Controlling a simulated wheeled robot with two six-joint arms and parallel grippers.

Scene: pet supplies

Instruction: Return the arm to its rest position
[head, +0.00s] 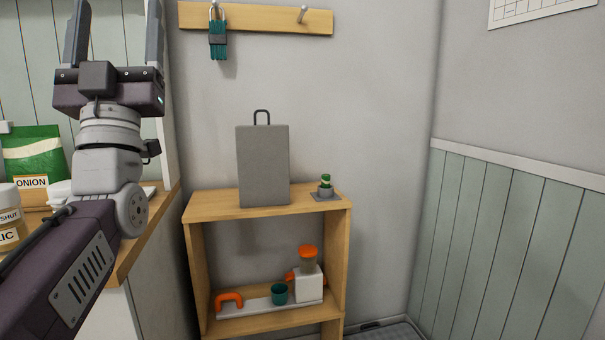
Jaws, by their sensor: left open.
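My left arm comes in from the left and rises along the left side of the head view. My left gripper (115,38) is at the upper left, fingers pointing up and spread apart, with nothing between them. It is raised in front of the panelled wall, left of the wooden shelf unit (200,211). My right gripper is not in view.
A grey board with a handle (263,165) and a small green-topped item (325,186) stand on the shelf unit. A peg rail (265,18) holds a teal item (217,45). An onion bag (35,160) stands left.

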